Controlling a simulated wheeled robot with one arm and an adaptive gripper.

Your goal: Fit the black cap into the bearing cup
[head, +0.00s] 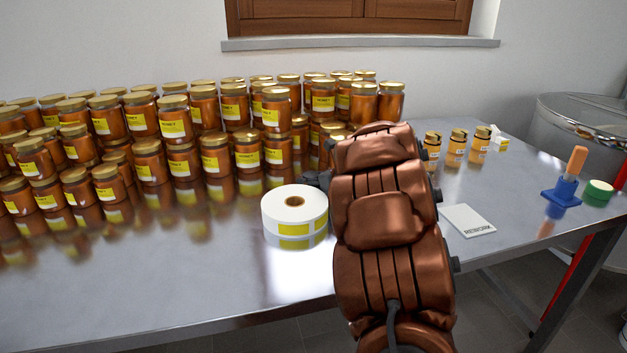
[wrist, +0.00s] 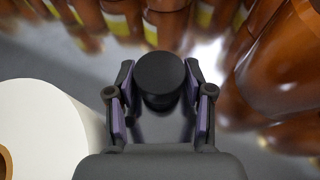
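The black cap (wrist: 160,78) is a short dark cylinder in the middle of the wrist view. My gripper (wrist: 160,72) has one finger on each side of it, with the fingertips close against its edges. I cannot tell whether the pads touch it. A dark reflection shows below it on the shiny table. In the head view my arm hides the cap and nearly all of my gripper. I cannot make out a bearing cup in either view.
Stacked honey jars (head: 233,105) crowd the back of the steel table (head: 190,285). A white label roll (head: 295,205) stands left of my arm. To the right are small jars (head: 455,148), a white card (head: 466,220), a blue stand (head: 562,192) and green tape (head: 597,192).

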